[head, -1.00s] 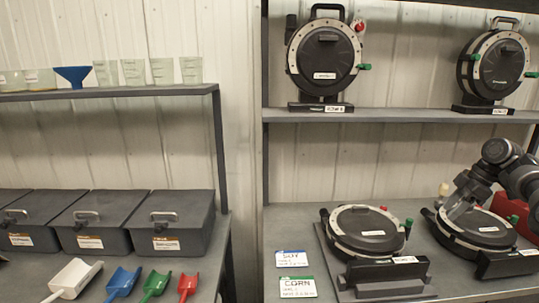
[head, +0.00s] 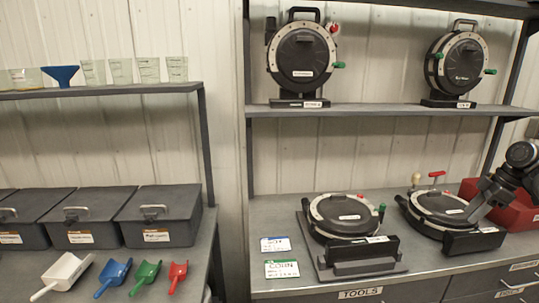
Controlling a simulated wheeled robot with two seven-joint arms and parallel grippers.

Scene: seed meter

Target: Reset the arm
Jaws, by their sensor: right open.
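My right gripper (head: 476,212) comes in from the right edge, angled down to the left. It is open, with its tips at the right side of a round black seed meter (head: 440,206) lying on the bench. I cannot tell whether they touch it. This meter has a silver rim, a red-topped handle (head: 437,174) and a cream knob (head: 416,178) behind it. A second black meter (head: 347,215) lies to its left on a stand, with a green knob and a red knob. My left gripper is not in view.
Two upright meters (head: 303,56) (head: 460,64) stand on the upper shelf (head: 390,110). A red bin (head: 517,212) is behind my right arm. SOY (head: 275,244) and CORN (head: 282,268) cards lie on the bench. Lidded boxes (head: 157,217) and several scoops (head: 111,277) are at left.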

